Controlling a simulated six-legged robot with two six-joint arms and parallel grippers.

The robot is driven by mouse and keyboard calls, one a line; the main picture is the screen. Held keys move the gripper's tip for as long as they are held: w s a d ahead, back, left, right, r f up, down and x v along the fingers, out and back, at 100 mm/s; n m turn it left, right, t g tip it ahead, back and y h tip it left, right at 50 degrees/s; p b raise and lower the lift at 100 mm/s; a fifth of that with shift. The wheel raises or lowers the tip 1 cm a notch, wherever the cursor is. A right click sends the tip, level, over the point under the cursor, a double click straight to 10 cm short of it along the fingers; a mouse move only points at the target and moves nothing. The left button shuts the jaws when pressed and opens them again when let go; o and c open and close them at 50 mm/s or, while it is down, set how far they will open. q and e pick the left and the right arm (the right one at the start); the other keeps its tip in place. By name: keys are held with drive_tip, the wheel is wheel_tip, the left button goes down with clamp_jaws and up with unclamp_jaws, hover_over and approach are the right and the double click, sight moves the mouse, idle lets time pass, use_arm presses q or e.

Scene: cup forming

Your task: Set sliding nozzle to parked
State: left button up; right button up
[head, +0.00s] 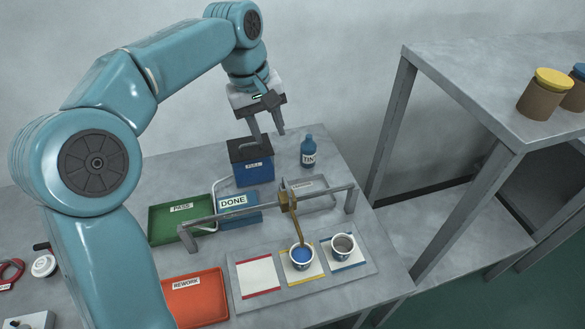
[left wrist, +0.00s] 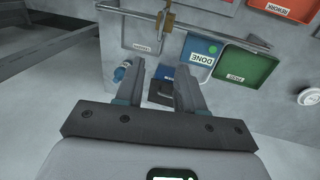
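The sliding nozzle is a brass block (head: 288,201) on a grey rail (head: 240,212), with a thin spout slanting down to a white cup (head: 302,262) with blue inside, on the yellow-edged square. The brass block also shows at the top of the left wrist view (left wrist: 168,20). My left gripper (head: 268,139) is open and empty, high over the back of the table near a dark-topped blue box (head: 255,172), apart from the nozzle. Its two fingers also show spread in the left wrist view (left wrist: 157,72). My right gripper is not in view.
A second cup (head: 342,247) stands on the blue-edged square; the red-edged square (head: 258,277) is empty. Green PASS (head: 165,222), blue DONE (head: 250,215) and red REWORK (head: 205,305) trays lie around. A grey tray (head: 322,203) lies behind the rail. A blue bottle (head: 308,150) stands at the back.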

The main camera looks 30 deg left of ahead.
use_arm(q)
hover_over(286, 185)
drive_tip(key=s, duration=0.2)
drive_tip(key=f, duration=1.2)
drive_tip(key=shift+w+a, duration=0.15)
drive_tip(key=shift+w, duration=0.1)
drive_tip(key=f, duration=0.1)
drive_tip(key=w+f, duration=0.1)
drive_tip(key=shift+w+a+f, duration=0.15)
drive_tip(key=shift+f, duration=0.2)
drive_tip(key=shift+w+f, duration=0.2)
drive_tip(key=shift+f, duration=0.15)
drive_tip(key=shift+s+d+r, duration=0.15)
drive_tip(key=shift+s+d, duration=0.15)
drive_tip(key=shift+s, duration=0.1)
drive_tip(key=shift+w+a, duration=0.15)
drive_tip(key=shift+a, duration=0.05)
drive_tip(key=shift+c, duration=0.6)
drive_tip(key=shift+w+f, duration=0.15)
drive_tip(key=shift+f, duration=0.05)
drive_tip(key=c, duration=0.5)
clamp_jaws()
